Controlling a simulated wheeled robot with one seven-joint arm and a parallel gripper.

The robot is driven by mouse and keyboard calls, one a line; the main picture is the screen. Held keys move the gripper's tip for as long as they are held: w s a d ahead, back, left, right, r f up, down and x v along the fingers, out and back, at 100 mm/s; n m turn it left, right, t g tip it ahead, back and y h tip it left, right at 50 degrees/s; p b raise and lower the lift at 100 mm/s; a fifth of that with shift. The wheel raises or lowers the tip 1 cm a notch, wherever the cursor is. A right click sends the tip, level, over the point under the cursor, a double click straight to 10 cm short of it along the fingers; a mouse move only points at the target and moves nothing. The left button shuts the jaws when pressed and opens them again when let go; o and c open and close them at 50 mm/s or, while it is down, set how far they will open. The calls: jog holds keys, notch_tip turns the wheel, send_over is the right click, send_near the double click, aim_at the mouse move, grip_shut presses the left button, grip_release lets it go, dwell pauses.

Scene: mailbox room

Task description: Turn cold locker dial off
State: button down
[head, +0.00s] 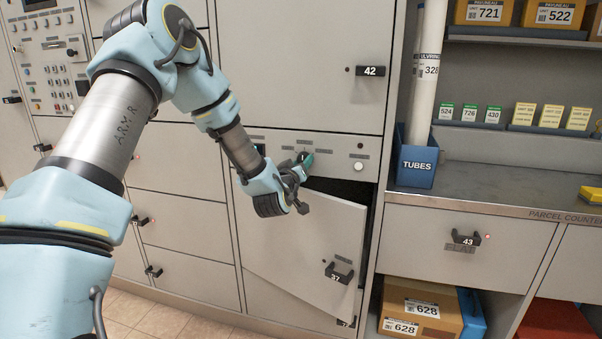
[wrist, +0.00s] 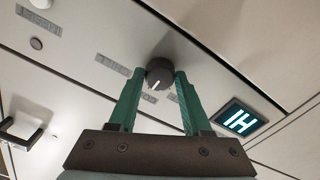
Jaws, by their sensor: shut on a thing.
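The cold locker dial (wrist: 160,73) is a dark round knob with a white pointer mark on the grey panel. In the wrist view the mark points down and slightly left. My gripper (wrist: 160,78) has its two green fingers on either side of the dial, shut on it. In the head view my gripper (head: 304,160) reaches the panel strip above a tilted door; the dial is mostly hidden there. A small display (wrist: 240,119) beside the dial is lit and reads HI, turned over in the wrist view.
The locker door numbered 37 (head: 310,240) stands ajar just below the panel, under my gripper. A white round button (head: 358,166) is right of the dial. Door 42 (head: 300,60) is shut above. A blue tubes bin (head: 416,165) stands on the counter at right.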

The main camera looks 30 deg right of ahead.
jog(key=n+b, duration=0.6)
jog(key=n, duration=0.6)
jog(key=shift+r+n, duration=0.1)
jog(key=shift+n, duration=0.2)
dwell(0.4)
jog(key=shift+c, duration=1.8)
grip_release()
jog(key=shift+s, duration=0.1)
jog(key=v, duration=1)
jog(key=shift+s+a+b, duration=0.25)
jog(key=shift+a+b, duration=0.05)
jog(key=shift+b, duration=0.15)
